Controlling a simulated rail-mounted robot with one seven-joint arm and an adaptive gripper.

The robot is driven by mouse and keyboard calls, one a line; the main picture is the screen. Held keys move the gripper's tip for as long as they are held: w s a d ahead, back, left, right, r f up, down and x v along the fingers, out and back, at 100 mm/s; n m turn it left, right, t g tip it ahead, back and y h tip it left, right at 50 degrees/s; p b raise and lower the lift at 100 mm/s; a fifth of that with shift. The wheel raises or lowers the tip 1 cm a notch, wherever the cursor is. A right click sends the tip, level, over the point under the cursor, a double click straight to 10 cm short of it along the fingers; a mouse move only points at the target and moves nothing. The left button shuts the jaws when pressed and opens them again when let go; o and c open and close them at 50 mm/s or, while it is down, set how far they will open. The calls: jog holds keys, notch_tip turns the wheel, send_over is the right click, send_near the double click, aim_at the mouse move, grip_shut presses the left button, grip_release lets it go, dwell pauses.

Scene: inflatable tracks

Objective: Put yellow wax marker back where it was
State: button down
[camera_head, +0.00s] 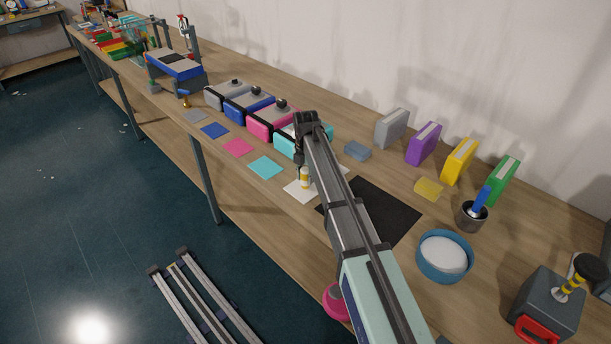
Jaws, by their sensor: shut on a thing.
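The yellow wax marker (305,179) is a small upright yellow and white cylinder over a white square sheet (294,190) near the front edge of the workbench. My gripper (303,169) points down from the end of my arm and is shut on the marker's top. I cannot tell whether the marker's lower end touches the sheet. My arm hides part of the bench to the right of the marker.
Coloured squares, including a cyan one (265,167) and a pink one (238,147), lie in a row to the left. Lidded boxes (272,122) stand behind them. A black mat (386,214), a blue bowl (420,254) and upright coloured blocks (459,159) are to the right.

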jog(key=shift+f, duration=0.15)
jog(key=c, duration=0.8)
grip_release()
notch_tip(320, 180, up, 12)
jog(key=b, duration=0.3)
jog(key=shift+r, duration=0.2)
jog(key=shift+f, duration=0.1)
